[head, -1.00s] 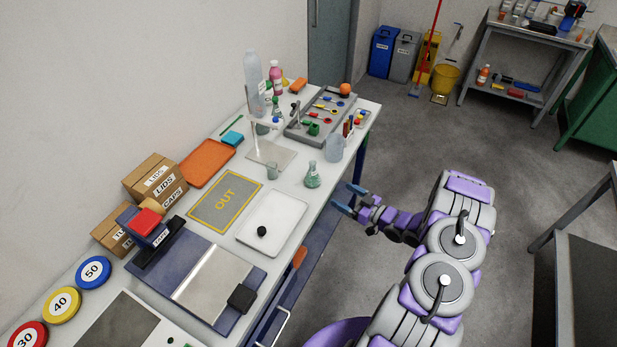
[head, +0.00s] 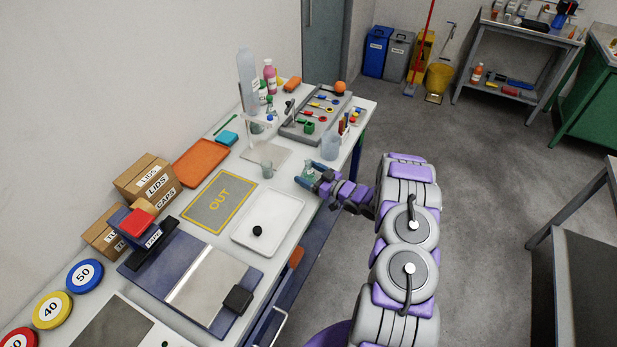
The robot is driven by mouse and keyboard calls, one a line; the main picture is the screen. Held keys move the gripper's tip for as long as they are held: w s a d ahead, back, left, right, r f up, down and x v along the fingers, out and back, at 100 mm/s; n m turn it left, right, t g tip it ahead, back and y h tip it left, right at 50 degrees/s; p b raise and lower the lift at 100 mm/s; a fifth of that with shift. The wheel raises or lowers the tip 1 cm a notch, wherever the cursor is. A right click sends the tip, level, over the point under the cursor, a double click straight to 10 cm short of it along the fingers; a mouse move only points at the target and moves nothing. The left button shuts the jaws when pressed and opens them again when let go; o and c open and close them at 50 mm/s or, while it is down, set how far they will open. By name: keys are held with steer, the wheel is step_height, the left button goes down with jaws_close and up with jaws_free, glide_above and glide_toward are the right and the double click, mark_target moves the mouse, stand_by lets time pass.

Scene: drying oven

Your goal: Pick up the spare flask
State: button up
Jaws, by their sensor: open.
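A small conical flask (head: 308,171) with greenish contents stands at the right edge of the white bench in the head view. My gripper (head: 309,174) has come in from the right and is at the flask. Its blue fingers are open and appear to lie on either side of the flask's body. They hide part of the flask, and I cannot tell whether they touch it.
A small beaker (head: 267,169) stands left of the flask. A clear bottle (head: 331,146) stands close behind it. A white tray (head: 285,204) with a black knob and a yellow-edged OUT mat (head: 193,212) lie in front. Bottles and a grey tool tray (head: 291,131) fill the back.

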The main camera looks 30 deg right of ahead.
steer(key=shift+x, duration=1.2)
steer(key=shift+c, duration=0.4)
steer(key=c, duration=1)
steer(key=shift+r, duration=0.15)
steer(key=shift+r+p+v, duration=0.5)
steer(key=shift+v, duration=2.55)
steer(key=shift+r+p+v, duration=0.5)
steer(key=shift+p+v, duration=0.05)
steer(key=shift+v, duration=2.45)
steer(key=shift+r+p+v, duration=0.45)
steer(key=shift+p+v, duration=0.05)
steer(key=shift+v, duration=2.55)
